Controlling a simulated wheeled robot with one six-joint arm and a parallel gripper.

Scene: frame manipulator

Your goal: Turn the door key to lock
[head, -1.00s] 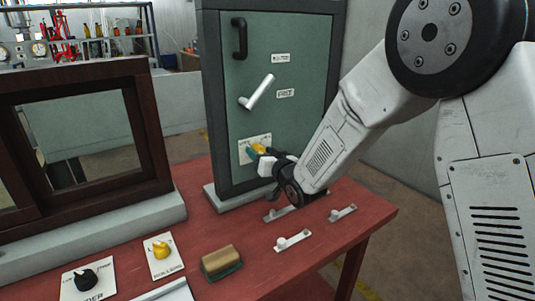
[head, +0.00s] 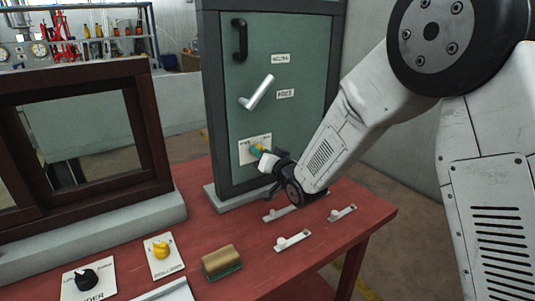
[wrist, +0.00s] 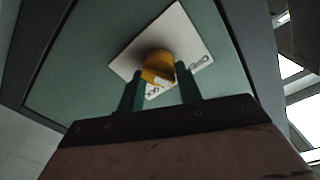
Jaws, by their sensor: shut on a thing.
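The door key is a yellow knob (wrist: 157,67) on a white label plate (wrist: 186,35) low on the green door (head: 300,70). In the wrist view my gripper (wrist: 160,85) has its two green fingers on either side of the yellow key, shut on it. The label plate looks tilted in the wrist view. In the head view my gripper (head: 262,154) reaches the plate (head: 246,148) from the right and mostly hides the key.
A silver lever handle (head: 257,93) and a black pull handle (head: 239,39) are higher on the door. The red table (head: 330,235) holds a brown-and-green block (head: 221,262), a yellow knob (head: 161,249), a black knob (head: 86,279) and small metal latches (head: 292,240). A dark-framed window (head: 80,140) stands left.

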